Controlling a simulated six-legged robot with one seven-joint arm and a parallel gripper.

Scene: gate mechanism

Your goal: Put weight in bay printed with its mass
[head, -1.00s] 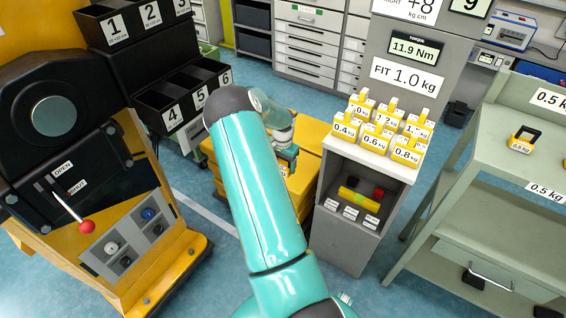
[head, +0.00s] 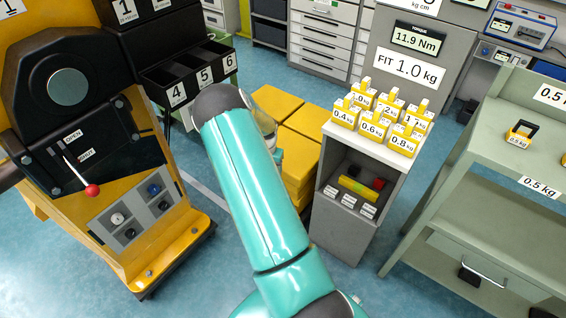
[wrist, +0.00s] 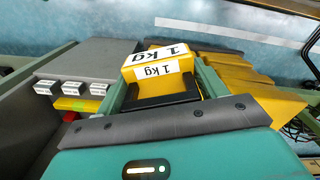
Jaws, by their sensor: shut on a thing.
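My gripper (wrist: 163,80) is shut on a yellow weight (wrist: 140,73) with a black handle. Its label reads 1 kg, upside down in the wrist view. In the head view my arm hides the gripper and this weight. A green shelf unit (head: 480,165) stands at the right, its visible bay labels reading 0.5 kg. A yellow weight marked 0.5 kg (head: 518,141) sits on its upper shelf. A sign reading FIT 1.0 kg (head: 408,68) stands at the back, under a torque display (head: 416,39) showing 11.9 Nm.
A grey stand (head: 345,225) carries several yellow weights (head: 372,126) on top. Yellow boxes (head: 300,130) stand behind my arm. A yellow and black gate machine (head: 130,225) with a red-knobbed lever (head: 91,190) is at the left, near numbered black bins (head: 195,85). Blue floor is clear in front.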

